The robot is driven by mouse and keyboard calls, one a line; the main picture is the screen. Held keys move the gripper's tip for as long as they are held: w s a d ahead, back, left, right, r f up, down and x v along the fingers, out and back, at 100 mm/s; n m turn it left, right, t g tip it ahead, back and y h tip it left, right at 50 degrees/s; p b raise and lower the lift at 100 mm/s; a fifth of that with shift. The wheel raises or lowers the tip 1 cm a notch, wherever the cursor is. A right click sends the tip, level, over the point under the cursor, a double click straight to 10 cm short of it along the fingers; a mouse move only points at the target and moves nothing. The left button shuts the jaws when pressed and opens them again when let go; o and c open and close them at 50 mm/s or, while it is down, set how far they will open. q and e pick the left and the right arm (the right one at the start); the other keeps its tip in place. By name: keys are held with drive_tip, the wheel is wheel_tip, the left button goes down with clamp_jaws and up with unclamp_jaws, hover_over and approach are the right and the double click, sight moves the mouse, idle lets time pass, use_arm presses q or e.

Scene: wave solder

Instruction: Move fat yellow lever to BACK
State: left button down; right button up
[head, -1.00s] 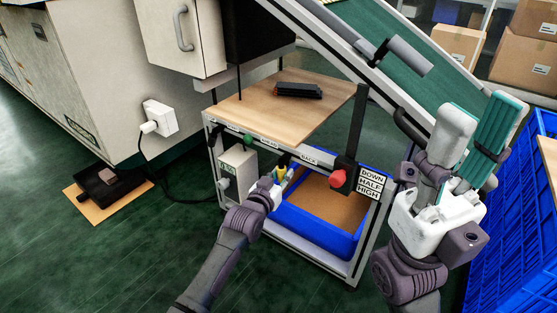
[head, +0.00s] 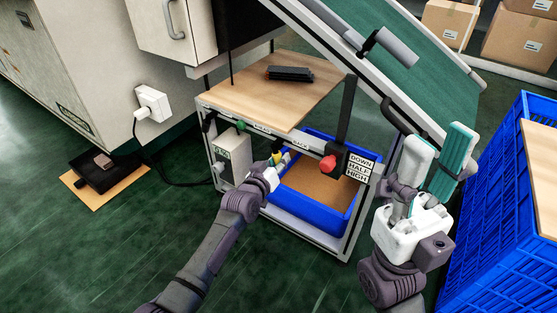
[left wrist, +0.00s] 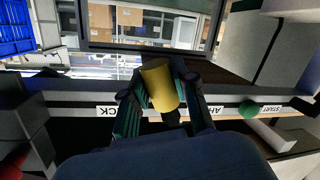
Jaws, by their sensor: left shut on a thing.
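The fat yellow lever (left wrist: 159,86) stands between the fingers of my left gripper (left wrist: 160,98) in the left wrist view. In the head view the lever (head: 277,157) shows as a small yellow patch at the front rail of the wood-topped stand, left of the BACK label (head: 299,146). My left gripper (head: 271,170) is shut on it and hides part of it. In the left wrist view the lever lies between the partly hidden "CK" label (left wrist: 106,110) and "AH" label (left wrist: 214,110). My right gripper (head: 437,158) is open and empty at the right, away from the lever.
A red knob (head: 328,163) on a black lever stands beside the DOWN/HALF/HIGH sign (head: 361,167). A green knob (head: 241,126) is on the rail to the left. A blue bin (head: 290,205) is under the stand. A blue crate (head: 490,220) is at the right.

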use_arm(q)
drive_tip(key=c, duration=0.9)
unclamp_jaws()
drive_tip(key=v, duration=1.2)
drive_tip(key=shift+r, duration=0.1)
